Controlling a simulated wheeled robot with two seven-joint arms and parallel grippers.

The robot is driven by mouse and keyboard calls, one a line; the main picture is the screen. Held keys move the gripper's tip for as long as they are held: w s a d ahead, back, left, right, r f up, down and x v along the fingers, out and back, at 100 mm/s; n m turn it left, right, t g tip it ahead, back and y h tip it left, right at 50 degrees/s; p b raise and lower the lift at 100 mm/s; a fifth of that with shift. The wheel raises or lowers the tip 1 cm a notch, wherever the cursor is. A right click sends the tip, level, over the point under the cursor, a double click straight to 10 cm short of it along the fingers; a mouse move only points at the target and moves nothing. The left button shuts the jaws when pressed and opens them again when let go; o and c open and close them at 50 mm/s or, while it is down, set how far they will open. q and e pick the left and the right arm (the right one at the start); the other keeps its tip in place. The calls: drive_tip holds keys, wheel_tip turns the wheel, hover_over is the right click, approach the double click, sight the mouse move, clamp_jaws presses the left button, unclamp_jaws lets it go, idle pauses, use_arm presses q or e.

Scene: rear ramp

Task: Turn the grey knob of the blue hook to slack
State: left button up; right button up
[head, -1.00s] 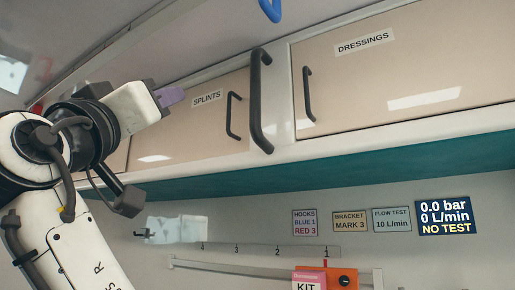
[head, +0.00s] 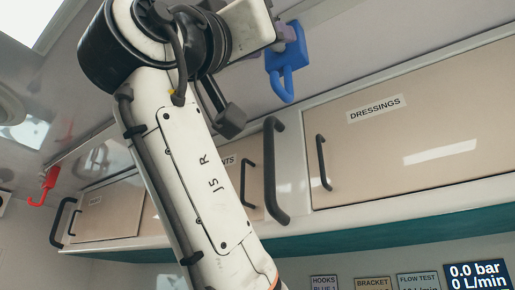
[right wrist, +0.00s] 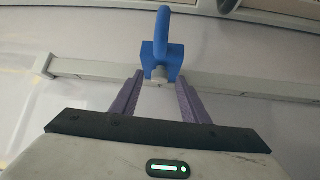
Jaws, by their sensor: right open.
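The blue hook (head: 286,65) hangs from a rail near the ceiling in the head view. In the right wrist view the blue hook (right wrist: 162,45) is straight ahead, with its grey knob (right wrist: 159,75) facing my right gripper (right wrist: 159,88). That gripper's two purple fingers are open, one on each side of the knob. I cannot tell whether the knob is fully between the fingertips, and no contact shows. In the head view my right gripper (head: 285,34) is at the hook, and its hand partly hides the hook and the knob. My left gripper is not in view.
A red hook (head: 44,186) hangs at the far left. The ceiling rail (right wrist: 95,70) runs behind the blue hook. Below are cabinets with black handles (head: 276,170), including the dressings door (head: 400,160). A display (head: 477,275) is at the lower right.

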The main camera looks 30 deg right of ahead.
drive_tip(key=shift+w+d+r, duration=0.15)
drive_tip(key=shift+d+r, duration=0.25)
drive_tip(key=shift+r, duration=0.05)
drive_tip(key=c, duration=1)
drive_tip(key=shift+t, duration=0.3)
drive_tip(key=shift+f+n, duration=0.1)
drive_tip(key=shift+n, duration=0.2)
